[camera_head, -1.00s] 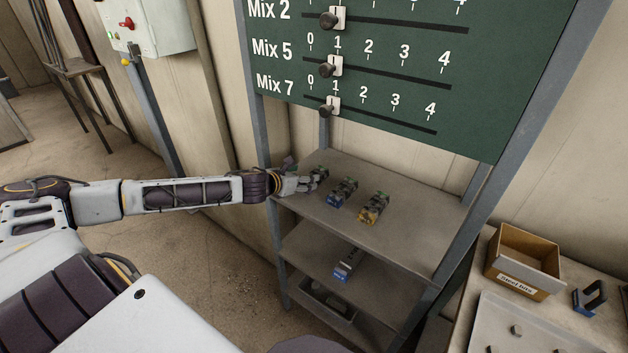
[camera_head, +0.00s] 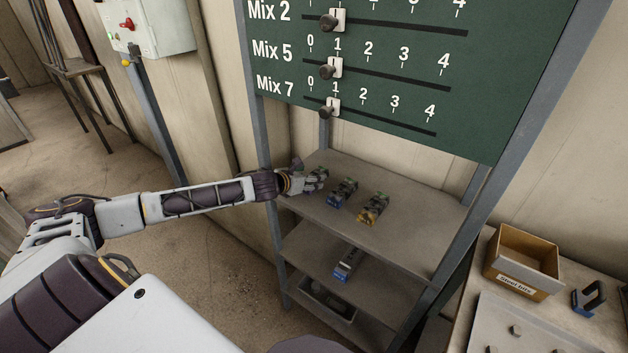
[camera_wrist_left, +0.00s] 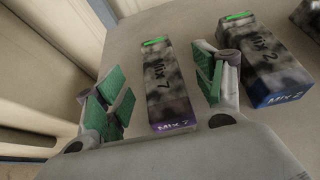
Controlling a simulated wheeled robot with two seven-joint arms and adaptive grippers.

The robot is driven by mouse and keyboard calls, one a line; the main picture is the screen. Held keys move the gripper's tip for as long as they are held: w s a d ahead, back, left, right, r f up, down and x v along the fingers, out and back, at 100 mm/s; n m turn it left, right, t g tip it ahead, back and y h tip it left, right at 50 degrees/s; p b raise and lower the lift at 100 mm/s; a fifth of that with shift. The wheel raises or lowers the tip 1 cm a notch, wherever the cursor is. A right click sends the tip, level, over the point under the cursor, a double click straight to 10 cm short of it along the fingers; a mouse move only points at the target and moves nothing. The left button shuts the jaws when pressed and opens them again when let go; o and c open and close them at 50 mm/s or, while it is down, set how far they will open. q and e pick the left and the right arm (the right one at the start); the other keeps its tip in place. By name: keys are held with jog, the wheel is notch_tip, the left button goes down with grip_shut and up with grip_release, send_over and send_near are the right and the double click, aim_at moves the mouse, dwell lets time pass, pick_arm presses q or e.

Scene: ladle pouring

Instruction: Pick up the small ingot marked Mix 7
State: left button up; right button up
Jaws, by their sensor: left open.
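The small ingot marked Mix 7 (camera_wrist_left: 165,88) is a mottled grey block with a green strip at its far end and a purple label on its near end. It lies between the spread fingers of my left gripper (camera_wrist_left: 160,90) in the left wrist view. In the head view the gripper (camera_head: 308,178) is over the left part of the upper shelf, and the ingot (camera_head: 319,174) is partly hidden by it. The left gripper is open, with green pads on both sides of the ingot. My right gripper is not in view.
The Mix 2 ingot (camera_wrist_left: 263,62) lies close to the right finger. In the head view it is the middle ingot (camera_head: 342,192), with a yellowish ingot (camera_head: 373,208) further right. Shelf posts (camera_head: 262,130) flank the shelf (camera_head: 420,222). The green slider board (camera_head: 400,60) hangs above.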

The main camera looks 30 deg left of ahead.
pick_arm(q)
jog(key=shift+w+f, duration=0.25)
jog(key=shift+w, duration=0.25)
jog(key=shift+w+f, duration=0.2)
jog(key=shift+w, duration=0.15)
jog(key=shift+d, duration=0.1)
jog(key=c, duration=1.2)
jog(key=shift+c, duration=1.4)
jog(key=shift+w, duration=0.1)
jog(key=shift+r, duration=1.2)
notch_tip(320, 180, up, 6)
jog(key=shift+r+p, duration=0.15)
jog(key=shift+p, duration=0.35)
jog(key=shift+r, duration=0.7)
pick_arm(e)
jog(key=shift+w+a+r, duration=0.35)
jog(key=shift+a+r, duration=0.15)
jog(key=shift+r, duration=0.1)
